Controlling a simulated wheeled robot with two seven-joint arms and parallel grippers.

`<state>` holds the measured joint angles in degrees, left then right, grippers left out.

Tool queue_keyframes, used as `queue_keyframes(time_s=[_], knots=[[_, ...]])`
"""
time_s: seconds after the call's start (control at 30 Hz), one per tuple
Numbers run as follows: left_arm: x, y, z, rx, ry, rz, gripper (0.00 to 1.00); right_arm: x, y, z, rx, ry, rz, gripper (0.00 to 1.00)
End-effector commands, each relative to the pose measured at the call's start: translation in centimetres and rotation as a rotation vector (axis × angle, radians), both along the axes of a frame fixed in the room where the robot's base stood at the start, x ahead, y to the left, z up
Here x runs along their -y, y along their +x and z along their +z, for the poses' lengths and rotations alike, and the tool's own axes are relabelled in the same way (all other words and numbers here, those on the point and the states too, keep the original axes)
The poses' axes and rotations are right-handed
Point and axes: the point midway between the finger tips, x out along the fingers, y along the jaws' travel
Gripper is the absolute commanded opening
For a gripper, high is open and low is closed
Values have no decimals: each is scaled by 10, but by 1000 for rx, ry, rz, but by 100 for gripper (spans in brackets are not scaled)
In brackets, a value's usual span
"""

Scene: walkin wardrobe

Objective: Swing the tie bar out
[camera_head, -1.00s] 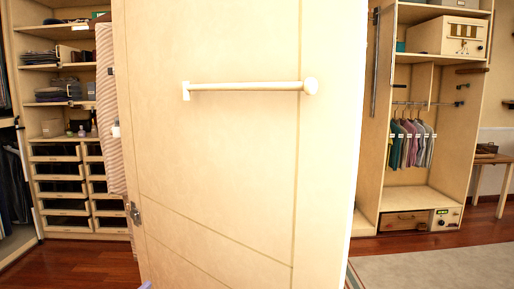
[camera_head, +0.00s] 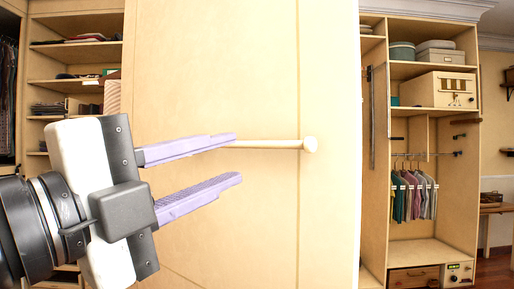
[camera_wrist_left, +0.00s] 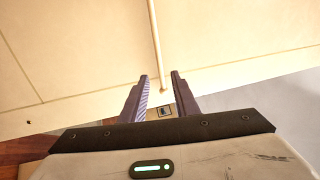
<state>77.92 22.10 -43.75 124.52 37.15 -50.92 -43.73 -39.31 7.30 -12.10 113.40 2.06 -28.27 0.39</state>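The tie bar (camera_head: 270,144) is a thin cream rod with a round knob at its right end, lying level against a tall cream panel (camera_head: 230,60). My left gripper (camera_head: 229,157) is open, its two purple fingers pointing right. In the head view its upper finger covers the bar's left part. In the left wrist view the bar (camera_wrist_left: 156,45) runs down toward the gap between the open fingers (camera_wrist_left: 160,82), with its knob end near the fingertips. I cannot tell whether a finger touches the bar. My right gripper is not in view.
Shelves (camera_head: 75,42) with folded items stand behind the panel on the left. On the right is an open wardrobe (camera_head: 425,232) with hanging shirts (camera_head: 414,195) and boxes. Floor beside the panel's right edge looks free.

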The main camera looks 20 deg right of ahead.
Motion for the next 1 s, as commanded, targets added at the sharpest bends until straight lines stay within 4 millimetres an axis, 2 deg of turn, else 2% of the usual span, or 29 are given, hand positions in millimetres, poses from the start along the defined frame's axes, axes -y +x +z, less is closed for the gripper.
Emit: queue_keyframes(time_s=[0.2,0.4,0.8,0.97,1.0], knots=[[35,23,10,-4,-3,-2,28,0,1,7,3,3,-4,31],[57,38,15,-3,-3,-2,28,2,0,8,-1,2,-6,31],[64,43,15,-2,-2,-1,28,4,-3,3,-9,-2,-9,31],[64,43,15,-2,-2,-1,3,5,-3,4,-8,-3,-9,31],[64,43,15,-2,-2,-1,0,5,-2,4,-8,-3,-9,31]])
